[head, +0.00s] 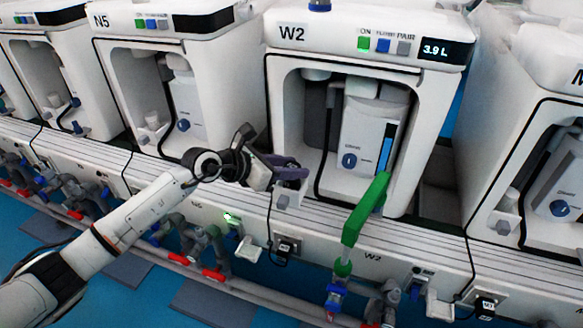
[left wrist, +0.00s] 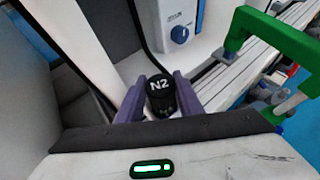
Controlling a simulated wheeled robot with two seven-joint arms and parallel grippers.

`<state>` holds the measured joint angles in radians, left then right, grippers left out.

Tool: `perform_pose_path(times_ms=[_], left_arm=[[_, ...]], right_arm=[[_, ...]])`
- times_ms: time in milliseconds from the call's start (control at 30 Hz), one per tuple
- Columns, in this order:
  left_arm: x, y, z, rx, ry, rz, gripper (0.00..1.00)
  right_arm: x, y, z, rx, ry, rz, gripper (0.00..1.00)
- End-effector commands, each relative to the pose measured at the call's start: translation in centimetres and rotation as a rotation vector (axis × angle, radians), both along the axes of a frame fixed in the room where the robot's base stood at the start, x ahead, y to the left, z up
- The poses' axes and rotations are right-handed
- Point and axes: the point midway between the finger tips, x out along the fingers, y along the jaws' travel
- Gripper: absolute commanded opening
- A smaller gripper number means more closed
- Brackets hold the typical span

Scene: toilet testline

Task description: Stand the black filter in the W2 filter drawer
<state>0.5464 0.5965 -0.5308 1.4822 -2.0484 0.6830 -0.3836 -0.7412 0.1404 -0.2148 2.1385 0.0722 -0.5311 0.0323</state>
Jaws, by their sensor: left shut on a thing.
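The black filter (left wrist: 160,97), a dark round piece marked N2, is between the purple fingers of my left gripper (left wrist: 158,100) in the left wrist view. My left gripper (head: 292,174) is shut on it at the front left opening of the W2 machine (head: 310,55) in the head view. The fingers hide the filter there. A small light grey block (head: 284,201), perhaps the filter drawer's front, shows just below the fingers. I cannot tell whether the filter touches the drawer. My right gripper is not in view.
A green bent bar (head: 365,220) rises in front of W2, right of my gripper. A white unit with a blue knob (head: 370,135) stands inside W2. The N5 machine (head: 165,50) is at left. Pipes with red handles (head: 213,273) run below.

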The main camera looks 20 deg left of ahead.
Motion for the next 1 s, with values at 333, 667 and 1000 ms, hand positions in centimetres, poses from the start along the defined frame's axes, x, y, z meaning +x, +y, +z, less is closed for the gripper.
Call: perform_pose_path(times_ms=[333, 667, 1000], left_arm=[[0.0, 0.0, -0.3, 0.001, 0.001, 0.0, 0.52], [-0.7, 0.6, 0.6, 0.001, 0.001, 0.001, 0.52], [-5.8, 4.3, 3.9, 0.004, 0.002, 0.001, 0.52]], right_arm=[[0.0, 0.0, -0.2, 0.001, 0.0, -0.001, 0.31], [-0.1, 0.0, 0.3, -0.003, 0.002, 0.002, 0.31], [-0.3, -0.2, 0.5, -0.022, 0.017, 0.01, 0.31]])
